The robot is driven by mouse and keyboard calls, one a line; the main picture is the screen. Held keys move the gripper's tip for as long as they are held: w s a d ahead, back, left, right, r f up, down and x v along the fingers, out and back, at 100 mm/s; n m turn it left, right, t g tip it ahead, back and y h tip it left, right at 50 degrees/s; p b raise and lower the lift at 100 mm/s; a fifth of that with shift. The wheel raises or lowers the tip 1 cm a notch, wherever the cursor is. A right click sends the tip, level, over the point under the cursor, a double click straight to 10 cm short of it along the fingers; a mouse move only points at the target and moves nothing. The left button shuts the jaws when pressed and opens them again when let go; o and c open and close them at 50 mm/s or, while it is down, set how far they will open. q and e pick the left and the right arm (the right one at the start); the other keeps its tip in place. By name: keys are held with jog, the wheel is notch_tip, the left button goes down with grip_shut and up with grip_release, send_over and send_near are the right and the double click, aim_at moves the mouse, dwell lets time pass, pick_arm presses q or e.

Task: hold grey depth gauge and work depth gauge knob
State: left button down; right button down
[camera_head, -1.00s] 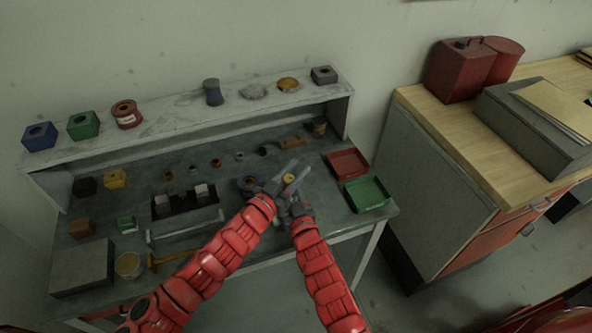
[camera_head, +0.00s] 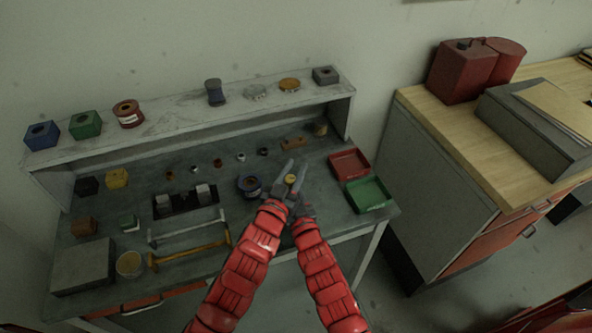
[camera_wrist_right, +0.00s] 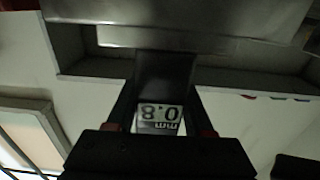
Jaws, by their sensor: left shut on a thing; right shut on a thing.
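The grey depth gauge (camera_wrist_right: 160,118) is between the dark fingers of my right gripper (camera_wrist_right: 163,125) in the right wrist view. Its display shows upside down and reads 0.8 mm. In the head view my left gripper (camera_head: 286,176) and my right gripper (camera_head: 302,186) are close together above the bench's right half. The right is shut on the gauge. The left is shut at the gauge; I take its hold to be on the knob, but the contact is hidden. A small yellow round piece (camera_head: 291,179) shows between the grippers; I cannot tell whether it belongs to the gauge.
A blue ring-shaped part (camera_head: 249,187) lies just left of my grippers. A red tray (camera_head: 366,156) and a green tray (camera_head: 384,204) are at the right edge. A yellow-handled tool (camera_head: 190,257) lies at the front left. The shelf (camera_head: 185,112) runs along the back.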

pick_arm(q)
jog(key=shift+f, duration=0.1)
dwell(0.3)
jog(key=c, duration=0.5)
grip_release()
jog(key=shift+w, duration=0.1)
jog(key=shift+c, duration=0.2)
jog(key=shift+a, duration=0.1)
jog(key=v, duration=1.2)
